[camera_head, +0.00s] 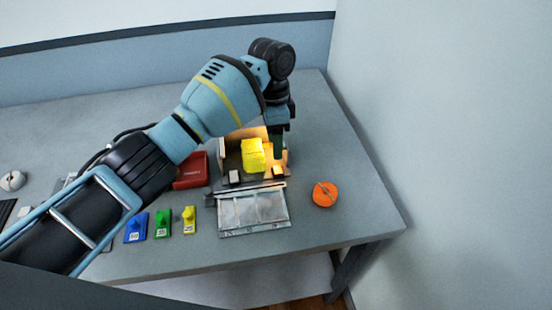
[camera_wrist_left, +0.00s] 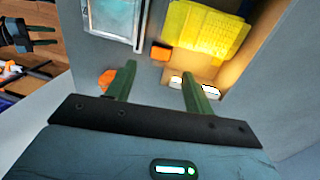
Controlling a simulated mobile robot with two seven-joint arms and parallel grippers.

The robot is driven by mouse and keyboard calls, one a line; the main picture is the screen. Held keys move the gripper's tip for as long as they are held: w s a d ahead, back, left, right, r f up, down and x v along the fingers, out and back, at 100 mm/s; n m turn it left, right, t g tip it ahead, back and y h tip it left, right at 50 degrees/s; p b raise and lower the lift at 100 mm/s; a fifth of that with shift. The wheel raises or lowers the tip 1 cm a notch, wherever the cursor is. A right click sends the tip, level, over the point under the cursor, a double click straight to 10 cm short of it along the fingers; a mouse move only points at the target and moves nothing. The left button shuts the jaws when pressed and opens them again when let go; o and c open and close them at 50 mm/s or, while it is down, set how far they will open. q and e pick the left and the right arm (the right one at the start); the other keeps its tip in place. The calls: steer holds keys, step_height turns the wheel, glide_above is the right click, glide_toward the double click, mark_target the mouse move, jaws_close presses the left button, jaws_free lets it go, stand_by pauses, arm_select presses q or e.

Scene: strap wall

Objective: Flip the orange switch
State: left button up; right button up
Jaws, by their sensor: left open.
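An orange round piece (camera_head: 325,194) with a thin grey lever-like part on top sits on the table, right of the open box; I take it for the orange switch. An orange patch, likely the same piece, shows beside the left finger in the left wrist view (camera_wrist_left: 106,80). My left gripper (camera_wrist_left: 159,73) is open, with nothing seen between its green fingers. In the head view it points down at the right side of the box, behind and left of the orange piece and apart from it; its fingertips are partly hidden there.
A red case (camera_head: 192,171) and blue (camera_head: 136,227), green (camera_head: 162,223) and yellow (camera_head: 190,219) pieces stand left. A wall rises right; table around the orange piece is clear.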

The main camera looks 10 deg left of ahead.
mark_target(276, 170)
arm_select(q)
steer(key=f, duration=0.7)
steer(key=shift+s+d, duration=0.15)
steer(key=shift+s, duration=0.25)
arm_select(e)
steer(key=shift+w+a+r, duration=0.1)
steer(key=shift+w+r, duration=0.05)
steer(key=shift+w, duration=0.35)
